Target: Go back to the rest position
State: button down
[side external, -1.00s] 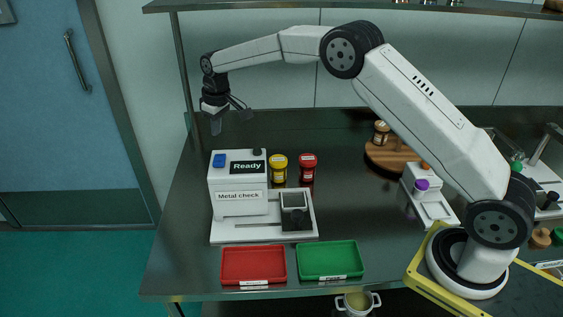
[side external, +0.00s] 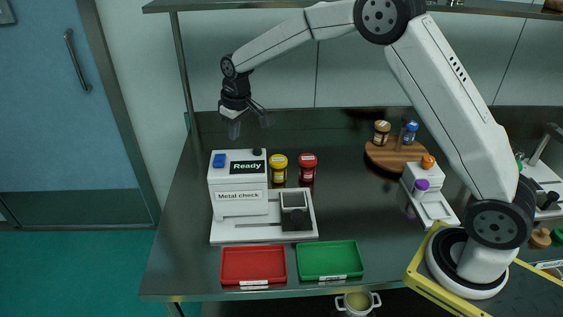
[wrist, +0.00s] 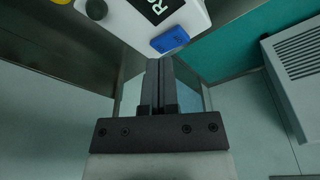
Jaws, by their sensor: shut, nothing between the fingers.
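My gripper (side external: 250,127) hangs in the air above the metal check machine, pointing down, with nothing held. In the wrist view its fingers (wrist: 157,85) lie together, shut and empty. The white metal check machine (side external: 238,207) stands at the left of the steel table, its screen reading "Ready". It has a blue button on top, which also shows in the wrist view (wrist: 170,39). My gripper touches nothing in view.
A yellow-lidded jar (side external: 279,170) and a red jar (side external: 308,170) stand behind the machine. A red tray (side external: 228,280) and a green tray (side external: 330,276) lie empty in front. A round wooden board (side external: 377,156) with jars is at the back right. An overhead shelf (side external: 250,5) spans the top.

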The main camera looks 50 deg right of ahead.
jog(key=s+f+m, duration=0.1)
jog(key=s, duration=1.3)
jog(key=s+d+f+m, duration=0.1)
jog(key=s+f, duration=0.1)
jog(key=s, duration=1.2)
jog(key=shift+s+d+t, duration=0.15)
jog(key=shift+d+t, duration=0.1)
jog(key=shift+t, duration=0.05)
